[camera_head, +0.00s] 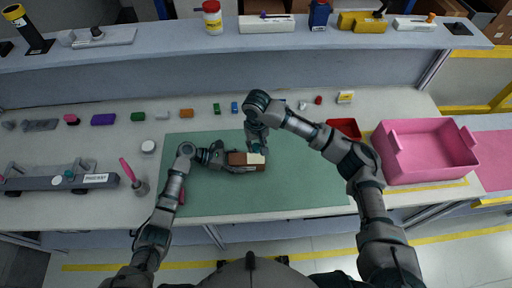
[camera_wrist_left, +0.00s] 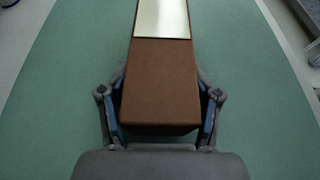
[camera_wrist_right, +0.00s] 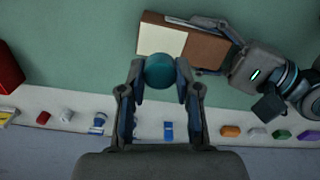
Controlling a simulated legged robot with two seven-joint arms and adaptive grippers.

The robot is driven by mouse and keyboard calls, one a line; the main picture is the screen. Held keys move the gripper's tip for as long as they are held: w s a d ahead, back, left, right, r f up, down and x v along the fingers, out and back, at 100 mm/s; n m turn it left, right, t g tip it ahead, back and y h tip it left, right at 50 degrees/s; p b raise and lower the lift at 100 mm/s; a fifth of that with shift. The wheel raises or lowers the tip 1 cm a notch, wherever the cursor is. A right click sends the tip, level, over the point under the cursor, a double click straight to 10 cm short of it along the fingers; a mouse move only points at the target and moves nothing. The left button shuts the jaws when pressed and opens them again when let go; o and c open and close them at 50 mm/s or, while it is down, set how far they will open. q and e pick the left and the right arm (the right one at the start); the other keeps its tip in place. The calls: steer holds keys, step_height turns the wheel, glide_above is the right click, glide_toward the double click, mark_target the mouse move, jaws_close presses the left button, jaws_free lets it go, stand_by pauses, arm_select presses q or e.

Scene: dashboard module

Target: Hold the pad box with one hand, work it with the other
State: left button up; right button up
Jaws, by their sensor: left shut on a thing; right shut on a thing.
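The pad box (camera_head: 246,168) is a long brown block with a pale plate on one end. It lies on the green mat (camera_head: 300,185). My left gripper (camera_head: 229,160) is shut around its brown left end. In the left wrist view, both fingers press the sides of the box (camera_wrist_left: 160,80), and the pale plate (camera_wrist_left: 162,18) lies beyond them. My right gripper (camera_wrist_right: 160,85) is shut on a teal round-topped thing (camera_wrist_right: 160,70), close to the box's pale end. Its lower part is hidden, so I cannot tell whether it touches the plate.
A pink tub (camera_head: 430,150) and a red bin (camera_head: 345,128) stand at the right. Several small coloured parts line the bench behind the mat. The mat's right side is clear.

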arm_select(q)
steer(key=o, duration=1.6)
steer(key=shift+f, duration=0.15)
steer(key=shift+o, duration=0.2)
steer(key=v, duration=1.2)
steer(key=shift+w, duration=0.2)
